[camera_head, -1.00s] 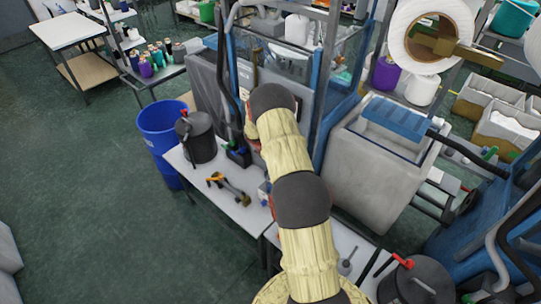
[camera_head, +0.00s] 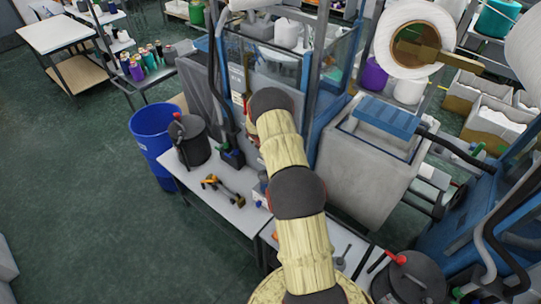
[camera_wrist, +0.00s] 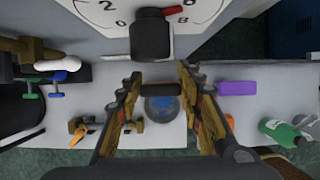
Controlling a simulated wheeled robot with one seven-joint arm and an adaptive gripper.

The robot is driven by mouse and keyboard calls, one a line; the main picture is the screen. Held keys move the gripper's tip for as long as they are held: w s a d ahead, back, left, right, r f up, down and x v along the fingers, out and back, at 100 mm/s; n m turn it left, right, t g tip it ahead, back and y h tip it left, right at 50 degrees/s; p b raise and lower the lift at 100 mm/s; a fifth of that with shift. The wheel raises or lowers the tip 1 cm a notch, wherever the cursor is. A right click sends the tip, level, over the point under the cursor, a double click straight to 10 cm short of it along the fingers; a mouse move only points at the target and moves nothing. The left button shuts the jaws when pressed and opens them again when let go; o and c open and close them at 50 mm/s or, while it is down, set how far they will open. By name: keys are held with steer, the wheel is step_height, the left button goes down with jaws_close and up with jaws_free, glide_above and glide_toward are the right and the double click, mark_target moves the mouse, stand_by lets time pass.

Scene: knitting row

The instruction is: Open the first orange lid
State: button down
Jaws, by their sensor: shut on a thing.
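My gripper (camera_wrist: 160,84) shows in the wrist view, with its two fingers closed on the ends of a small dark bar (camera_wrist: 158,89). Beneath the bar is a round, clear-looking piece with blue inside (camera_wrist: 162,109); I cannot tell whether they are joined. No orange lid can be made out with certainty. A small orange patch (camera_wrist: 229,121) shows to the right of the fingers. In the head view my own arm hides the gripper and what it holds.
A black cylinder with a red lever (camera_wrist: 152,38) stands by a numbered dial just beyond the fingers. An orange-and-black tool (camera_head: 222,189) lies on the white bench (camera_head: 205,200). A black pot (camera_head: 190,143) and blue bin (camera_head: 150,130) stand left. Green floor is open at left.

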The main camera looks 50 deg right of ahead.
steer(key=shift+w+d+r, duration=0.1)
steer(key=shift+d, duration=0.05)
steer(key=c, duration=1.6)
jaws_free()
steer(key=o, duration=0.4)
steer(key=shift+c, duration=0.2)
steer(key=shift+o, duration=0.4)
steer(key=v, duration=1.1)
steer(key=shift+a+r, duration=0.25)
steer(key=shift+r, duration=0.1)
